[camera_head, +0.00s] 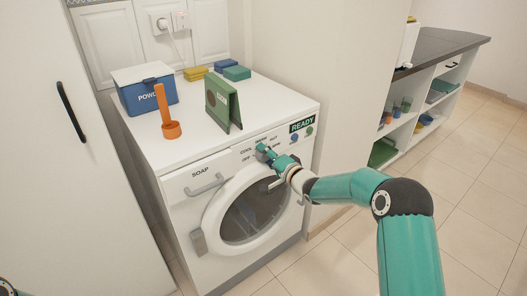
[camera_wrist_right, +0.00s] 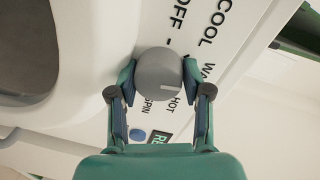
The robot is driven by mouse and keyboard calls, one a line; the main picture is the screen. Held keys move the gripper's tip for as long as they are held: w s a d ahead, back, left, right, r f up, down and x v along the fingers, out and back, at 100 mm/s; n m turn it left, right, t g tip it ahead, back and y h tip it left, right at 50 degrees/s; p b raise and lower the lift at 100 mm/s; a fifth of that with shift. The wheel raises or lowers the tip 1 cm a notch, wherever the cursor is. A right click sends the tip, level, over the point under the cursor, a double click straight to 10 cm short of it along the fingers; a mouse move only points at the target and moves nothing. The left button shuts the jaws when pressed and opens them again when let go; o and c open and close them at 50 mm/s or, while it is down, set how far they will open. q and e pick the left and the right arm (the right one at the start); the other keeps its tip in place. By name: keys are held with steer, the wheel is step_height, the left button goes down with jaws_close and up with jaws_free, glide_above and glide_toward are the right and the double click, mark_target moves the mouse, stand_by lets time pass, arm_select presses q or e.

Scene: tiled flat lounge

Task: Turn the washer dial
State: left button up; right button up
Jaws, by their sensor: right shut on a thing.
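The white washer (camera_head: 180,150) stands against the wall with a round front door (camera_head: 245,212). Its grey dial (camera_wrist_right: 160,74) is on the front panel, among the printed words OFF, COOL, HOT and SPIN. A light pointer line on the dial faces the HOT side in the right wrist view. My right gripper (camera_wrist_right: 158,82) is shut on the dial, one finger on each side. In the head view my right gripper (camera_head: 267,153) reaches the panel and hides most of the dial. Only a bit of my left arm shows at the lower left; its gripper is out of view.
On the washer top are a blue powder box (camera_head: 147,92), an orange upright-handled object (camera_head: 168,115), a green folded sign (camera_head: 222,104) and several sponges (camera_head: 236,73). A READY panel (camera_head: 302,124) is right of the dial. An open shelf unit (camera_head: 425,95) stands at right; tiled floor is clear.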

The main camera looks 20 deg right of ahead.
steer(key=shift+s+f+m+p, duration=0.1)
steer(key=shift+f+m+p, duration=0.3)
steer(key=shift+m, duration=0.3)
steer(key=o, duration=1.1)
steer(key=shift+o, duration=0.2)
steer(key=shift+r, duration=0.1)
steer(key=shift+d, duration=0.1)
steer(key=v, duration=0.7)
steer(key=shift+s, duration=0.35)
